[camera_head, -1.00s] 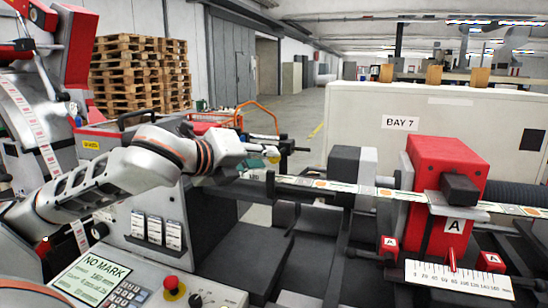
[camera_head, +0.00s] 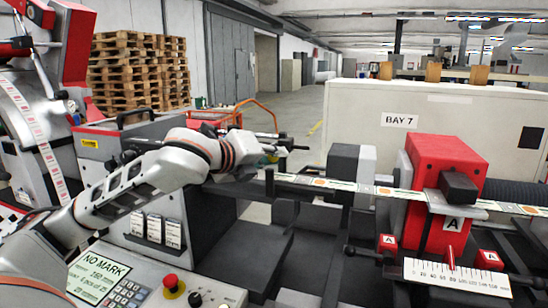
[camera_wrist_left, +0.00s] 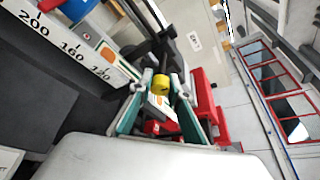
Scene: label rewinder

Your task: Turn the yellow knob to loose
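The yellow knob (camera_wrist_left: 161,82) shows in the left wrist view on a dark shaft, near the fingertips of my left gripper (camera_wrist_left: 157,85). The two green-sided fingers stand apart, one on each side of the knob, with a visible gap on both sides. In the head view my left gripper (camera_head: 287,149) reaches over the machine by the label strip, and its fingers are small and partly hidden there. I cannot make out the knob clearly in the head view. My right gripper is in neither view.
The label strip (camera_head: 318,182) runs right under a red head block (camera_head: 440,165). A white ruler (camera_head: 455,275) lies in front. The control panel (camera_head: 130,285) with a red button (camera_head: 170,281) is at lower left. A white BAY 7 cabinet (camera_head: 370,100) stands behind.

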